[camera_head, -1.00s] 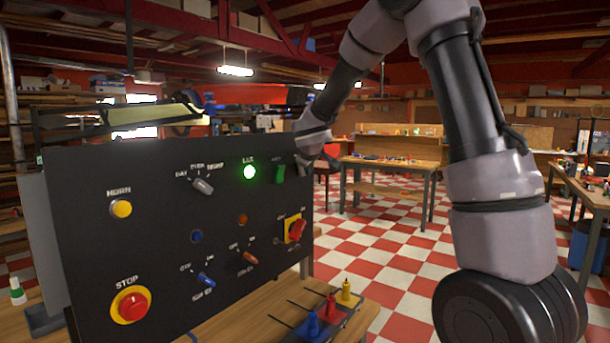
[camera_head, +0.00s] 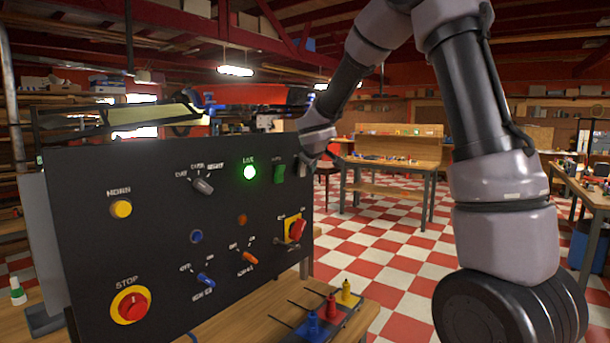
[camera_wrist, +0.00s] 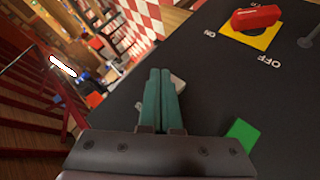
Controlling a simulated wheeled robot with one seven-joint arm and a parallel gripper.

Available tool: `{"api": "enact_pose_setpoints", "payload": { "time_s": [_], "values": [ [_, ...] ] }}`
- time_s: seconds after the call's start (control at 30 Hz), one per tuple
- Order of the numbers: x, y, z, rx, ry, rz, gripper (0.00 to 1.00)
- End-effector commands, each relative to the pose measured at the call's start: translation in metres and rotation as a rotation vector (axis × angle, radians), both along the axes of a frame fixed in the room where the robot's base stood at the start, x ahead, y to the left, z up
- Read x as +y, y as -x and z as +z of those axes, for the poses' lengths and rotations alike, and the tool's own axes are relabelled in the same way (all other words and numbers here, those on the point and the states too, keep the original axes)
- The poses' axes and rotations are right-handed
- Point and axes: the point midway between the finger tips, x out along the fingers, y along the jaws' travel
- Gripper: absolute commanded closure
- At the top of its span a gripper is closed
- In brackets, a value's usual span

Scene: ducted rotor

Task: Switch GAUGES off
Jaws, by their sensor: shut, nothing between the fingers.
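The black control panel (camera_head: 120,240) stands upright on a wooden bench at the left in the head view. I cannot read a GAUGES label in either view. My gripper (camera_head: 308,166) is at the panel's upper right corner, right of a green rocker (camera_head: 279,172). In the wrist view my gripper (camera_wrist: 160,72) is shut and empty, its two teal fingers side by side. A small pale grey piece (camera_wrist: 178,84) shows beside the fingertips, mostly hidden behind them; I cannot tell whether they touch. The green rocker also shows in the wrist view (camera_wrist: 243,133).
A red switch (camera_head: 296,229) on a yellow plate is lower right on the panel. A lit green lamp (camera_head: 250,172), a grey selector (camera_head: 203,186), blue (camera_head: 205,279) and orange (camera_head: 250,257) knobs and a STOP button (camera_head: 131,305) are nearby. Free floor lies right.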

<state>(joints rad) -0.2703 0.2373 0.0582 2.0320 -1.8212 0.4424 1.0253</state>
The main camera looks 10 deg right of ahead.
Motion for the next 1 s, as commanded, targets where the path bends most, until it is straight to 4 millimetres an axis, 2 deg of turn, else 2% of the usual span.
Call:
{"api": "enact_pose_setpoints", "payload": {
  "time_s": [0.33,0.73,1.0],
  "values": [
    [-0.002,0.002,0.001,0.000,0.000,0.000,1.00],
    [-0.027,0.026,0.018,-0.001,0.000,-0.001,1.00],
    [-0.033,0.032,0.021,0.001,0.000,-0.001,1.00]
  ]
}}
